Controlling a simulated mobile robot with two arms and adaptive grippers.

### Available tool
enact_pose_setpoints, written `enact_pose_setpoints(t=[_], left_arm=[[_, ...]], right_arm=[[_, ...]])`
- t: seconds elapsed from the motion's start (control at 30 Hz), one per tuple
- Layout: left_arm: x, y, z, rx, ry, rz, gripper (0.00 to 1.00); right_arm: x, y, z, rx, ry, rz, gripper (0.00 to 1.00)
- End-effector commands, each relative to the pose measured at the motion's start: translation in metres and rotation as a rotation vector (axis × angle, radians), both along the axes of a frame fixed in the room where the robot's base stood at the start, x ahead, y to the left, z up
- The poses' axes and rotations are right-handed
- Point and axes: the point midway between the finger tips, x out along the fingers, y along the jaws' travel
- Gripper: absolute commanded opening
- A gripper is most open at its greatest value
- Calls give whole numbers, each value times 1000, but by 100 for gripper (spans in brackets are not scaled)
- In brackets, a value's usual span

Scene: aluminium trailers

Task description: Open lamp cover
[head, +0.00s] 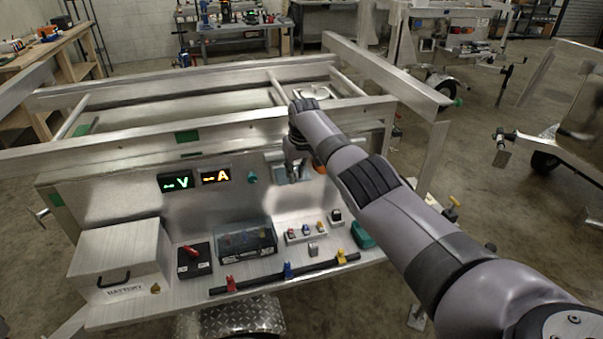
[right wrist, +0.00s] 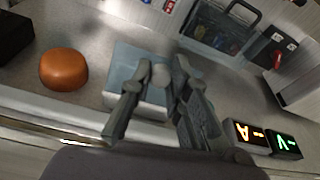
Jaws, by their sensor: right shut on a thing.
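The lamp cover, a pale blue-grey plate or box (right wrist: 128,62), is on the trailer's upright metal panel. It shows partly in the head view (head: 277,176), left of my right gripper (head: 293,172). In the right wrist view my right gripper (right wrist: 161,70) has its fingers on either side of a small rounded grey piece at the cover, and is shut on it. The fingers hide part of the cover. I cannot tell whether the cover is raised. My left gripper is not in view.
An orange dome (right wrist: 64,69) is beside the cover. Green and amber displays (head: 215,176) are left of it. Below are a clear box (head: 245,240), a row of switches (head: 307,232), a black bar (head: 285,276) and a battery box (head: 120,262). Frame rails (head: 200,135) run above the panel.

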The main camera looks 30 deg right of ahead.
Motion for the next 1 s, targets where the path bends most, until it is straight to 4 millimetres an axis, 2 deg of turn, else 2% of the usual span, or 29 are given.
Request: enact_pose_setpoints(t=[0.5,0.53,0.8,1.0], left_arm=[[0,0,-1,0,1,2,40],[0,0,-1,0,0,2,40],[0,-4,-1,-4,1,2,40],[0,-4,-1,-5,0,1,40]], right_arm=[[-1,4,-2,4,14,0,0],[-1,4,-2,4,14,0,19],[-1,3,-1,3,11,0,37],[0,3,0,2,10,-1,38]])
